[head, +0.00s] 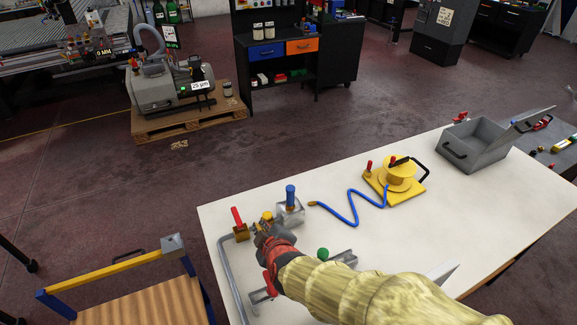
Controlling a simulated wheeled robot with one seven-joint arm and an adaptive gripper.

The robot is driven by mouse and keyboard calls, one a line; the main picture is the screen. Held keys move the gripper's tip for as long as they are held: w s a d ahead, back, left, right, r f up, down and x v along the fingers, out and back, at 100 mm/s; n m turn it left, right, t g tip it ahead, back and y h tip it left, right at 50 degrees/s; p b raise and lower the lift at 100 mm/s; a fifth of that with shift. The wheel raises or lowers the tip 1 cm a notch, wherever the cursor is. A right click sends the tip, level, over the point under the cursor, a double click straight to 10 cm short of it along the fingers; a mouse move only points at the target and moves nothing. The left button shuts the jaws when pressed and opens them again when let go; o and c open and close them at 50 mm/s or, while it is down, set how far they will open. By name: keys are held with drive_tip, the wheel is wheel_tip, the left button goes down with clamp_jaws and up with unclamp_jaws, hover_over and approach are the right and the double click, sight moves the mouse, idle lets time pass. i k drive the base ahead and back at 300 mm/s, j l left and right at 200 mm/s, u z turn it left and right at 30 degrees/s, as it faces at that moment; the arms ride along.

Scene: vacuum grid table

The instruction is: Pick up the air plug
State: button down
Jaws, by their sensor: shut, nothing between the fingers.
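A coiled blue air hose (352,221) lies on the white table top. Its free left end carries a small brass-coloured tip (311,204), which looks like the air plug. The other end runs to a yellow round device (397,178) on a yellow plate. My gripper (264,229) is at the left part of the table, left of and nearer than the brass tip, apart from it. It looks shut and empty, close to a small yellow knob (267,215). The arm hides part of the table in front.
A grey block with a blue upright cylinder (290,196) stands between my gripper and the hose tip. A brass valve with a red lever (239,229) is at left, by a grey pipe (228,270). An open grey toolbox (470,148) stands at the back right.

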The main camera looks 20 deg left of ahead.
sight(290, 189)
drive_tip(key=i+l, duration=0.35)
drive_tip(key=l, duration=0.3)
drive_tip(key=i+l, duration=0.2)
drive_tip(key=l, duration=0.1)
